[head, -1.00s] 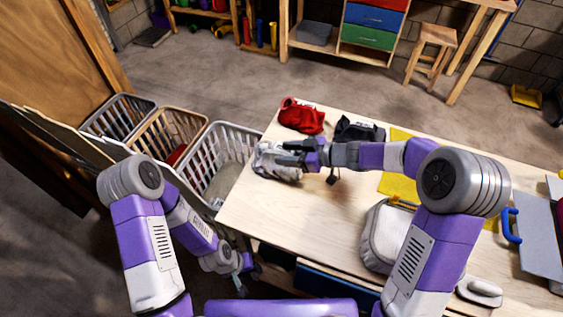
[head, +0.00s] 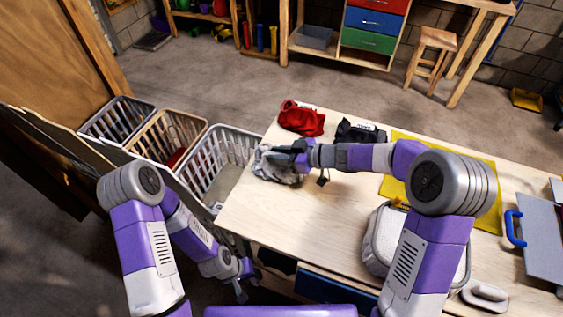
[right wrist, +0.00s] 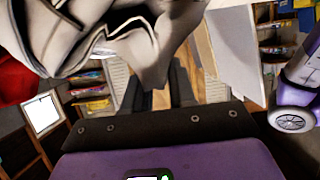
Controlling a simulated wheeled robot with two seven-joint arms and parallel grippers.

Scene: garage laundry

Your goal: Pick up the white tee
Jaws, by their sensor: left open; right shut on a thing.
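The white tee (head: 283,172) is a crumpled whitish-grey cloth at the left end of the wooden table (head: 262,213). My right gripper (head: 284,157) is shut on it, reaching in from the right. In the right wrist view the tee (right wrist: 120,35) hangs in folds across the top, against the dark fingers (right wrist: 157,85) and partly hiding their tips. I cannot tell whether all of the cloth is clear of the tabletop. My left gripper (head: 244,287) is open and empty, low beside the table's front left corner.
A red cloth (head: 301,118) and a black cloth (head: 358,131) lie behind the tee. A white laundry basket (head: 208,172), a brown one (head: 165,138) and a grey one (head: 117,120) stand left of the table.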

